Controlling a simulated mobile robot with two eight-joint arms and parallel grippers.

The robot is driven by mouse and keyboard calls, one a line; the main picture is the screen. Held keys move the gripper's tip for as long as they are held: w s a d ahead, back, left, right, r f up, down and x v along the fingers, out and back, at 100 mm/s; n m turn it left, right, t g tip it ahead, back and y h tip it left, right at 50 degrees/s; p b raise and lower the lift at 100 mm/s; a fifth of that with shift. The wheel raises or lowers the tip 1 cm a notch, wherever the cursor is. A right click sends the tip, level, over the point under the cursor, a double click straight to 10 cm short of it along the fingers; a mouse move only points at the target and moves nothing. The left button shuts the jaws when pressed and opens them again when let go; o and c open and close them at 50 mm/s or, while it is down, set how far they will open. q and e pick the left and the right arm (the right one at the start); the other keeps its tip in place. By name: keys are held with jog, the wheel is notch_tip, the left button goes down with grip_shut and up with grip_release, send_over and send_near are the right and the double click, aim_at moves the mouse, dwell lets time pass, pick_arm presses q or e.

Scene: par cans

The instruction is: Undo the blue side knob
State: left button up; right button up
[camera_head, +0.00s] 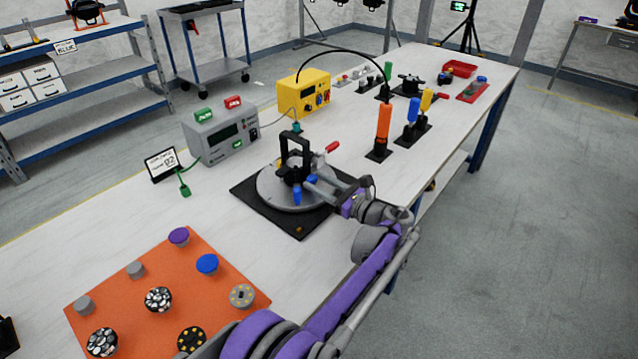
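A black lamp fixture with an upright yoke (294,146) stands on a round grey plate (268,192), which sits on a black square base (247,196). A blue knob (297,196) shows low on the fixture's near side. A red knob or handle (333,146) sticks out on its far right side. My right gripper is out of view.
An orange mat (220,299) with several round parts lies at the front left. A grey box (220,146) and a yellow box (304,106) stand behind the fixture. Orange (384,131) and blue (413,111) handled tools stand to the right. The white table is bare between mat and base.

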pick_arm(q)
grip_shut()
jog(key=shift+r+n+p, duration=0.2)
jog(key=shift+n+p, duration=0.75)
jog(key=shift+n, duration=0.45)
jog(key=n+p, duration=0.1)
jog(key=n, duration=0.1)
jog(key=shift+f+n, duration=0.2)
jog(key=shift+n, duration=0.2)
jog(key=o, duration=0.5)
grip_release()
